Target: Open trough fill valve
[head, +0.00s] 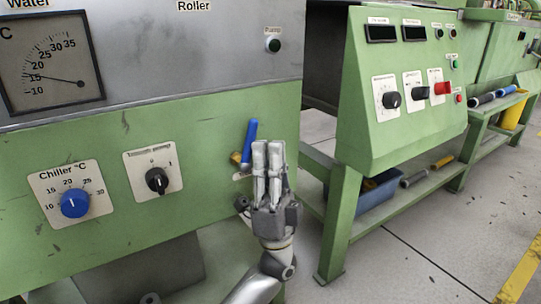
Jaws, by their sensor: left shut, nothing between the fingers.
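A valve with a blue lever handle (250,142) is on the green front panel near its right edge in the head view. The handle points up, tilted slightly right. A bit of yellow brass body (236,158) shows at its lower left. My left gripper (267,147) is shut and empty, with fingers pointing up. It appears just right of the handle and covers the valve's lower right part. I cannot tell whether the fingers touch the handle. My right gripper is not in view.
Left of the valve are a black rotary switch (157,181) and a blue chiller knob (75,203). A temperature gauge (52,62) is above. To the right stands a green control console (400,135) with a blue bin (375,190) on its lower shelf. Grey floor (400,250) lies open in front.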

